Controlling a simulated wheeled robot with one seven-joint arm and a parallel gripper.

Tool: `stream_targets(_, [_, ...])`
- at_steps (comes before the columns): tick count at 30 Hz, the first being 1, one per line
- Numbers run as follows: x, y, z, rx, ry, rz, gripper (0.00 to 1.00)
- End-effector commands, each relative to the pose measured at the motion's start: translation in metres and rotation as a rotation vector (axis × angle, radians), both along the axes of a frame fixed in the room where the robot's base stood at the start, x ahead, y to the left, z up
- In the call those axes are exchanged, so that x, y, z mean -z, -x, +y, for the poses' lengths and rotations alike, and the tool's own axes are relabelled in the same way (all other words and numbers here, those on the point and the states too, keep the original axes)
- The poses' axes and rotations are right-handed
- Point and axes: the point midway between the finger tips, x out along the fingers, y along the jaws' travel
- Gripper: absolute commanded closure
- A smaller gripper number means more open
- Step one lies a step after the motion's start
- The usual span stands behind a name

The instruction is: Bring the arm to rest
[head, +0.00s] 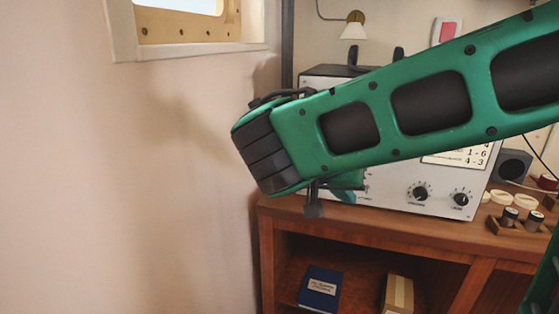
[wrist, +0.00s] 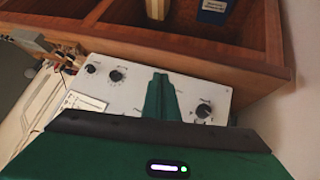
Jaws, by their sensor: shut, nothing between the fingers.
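My green arm crosses the head view from the right edge, and its dark-banded joint is near the middle. Part of my gripper shows below that joint, mostly hidden by the arm. In the wrist view my gripper (wrist: 160,82) is shut and empty, in front of the panel of a grey-white console (wrist: 135,97). I cannot tell whether it touches the panel. The console (head: 390,195) stands on a wooden cabinet (head: 350,225) in the head view, partly hidden behind my arm.
A pale wall (head: 120,190) with a window (head: 190,22) fills the left. A blue book (head: 320,288) and a pale box (head: 398,294) are in the open cabinet. A wooden holder (head: 515,228) with small jars is at the right. A lamp (head: 354,30) is on the back wall.

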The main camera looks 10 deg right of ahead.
Motion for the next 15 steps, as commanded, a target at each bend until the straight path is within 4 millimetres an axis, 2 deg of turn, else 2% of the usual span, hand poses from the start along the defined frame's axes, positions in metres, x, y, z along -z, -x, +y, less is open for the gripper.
stream_targets(4, [0.01, 0.008, -0.045, 0.038, -0.026, 0.076, 1.0])
stream_targets(7, [0.024, 0.025, -0.089, 0.065, -0.071, 0.165, 1.0])
stream_targets(9, [0.035, 0.042, -0.118, 0.081, -0.114, 0.229, 1.0])
stream_targets(12, [0.051, 0.072, -0.151, 0.093, -0.189, 0.311, 1.0])
stream_targets(15, [0.066, 0.106, -0.174, 0.093, -0.278, 0.379, 1.0])
